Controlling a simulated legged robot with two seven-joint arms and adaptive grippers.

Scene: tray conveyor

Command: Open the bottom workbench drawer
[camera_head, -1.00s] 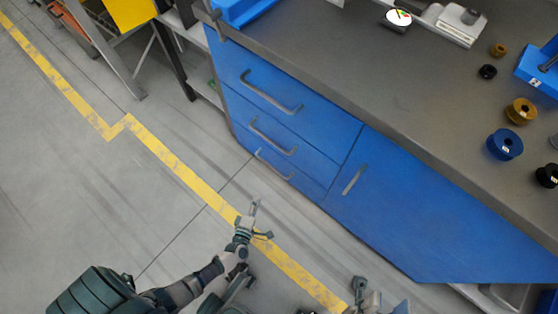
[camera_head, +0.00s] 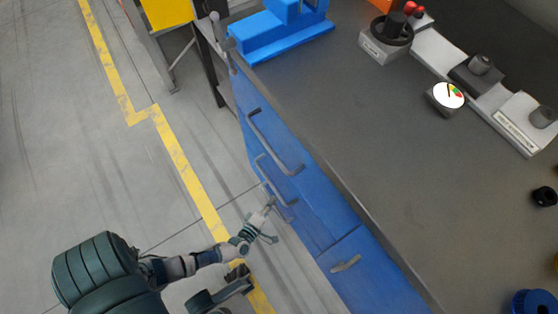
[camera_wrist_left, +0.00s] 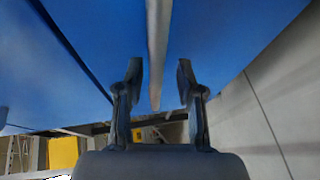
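The blue workbench has a stack of drawers with grey bar handles. The bottom drawer (camera_head: 312,236) is the lowest front and looks shut. Its handle (camera_head: 281,197) is partly hard to separate from the one above. My left gripper (camera_head: 270,222) is open beside this low handle, close to the drawer front. In the left wrist view, a grey handle bar (camera_wrist_left: 156,50) runs between the two spread fingers of the left gripper (camera_wrist_left: 158,85), with a gap on both sides. My right gripper is not in view.
The top drawer handle (camera_head: 275,148) sticks out above. A cabinet door handle (camera_head: 346,263) is to the right. The grey worktop (camera_head: 330,110) carries a blue fixture (camera_head: 280,38) and a gauge (camera_head: 447,97). The floor left of the bench, with a yellow line (camera_head: 185,165), is clear.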

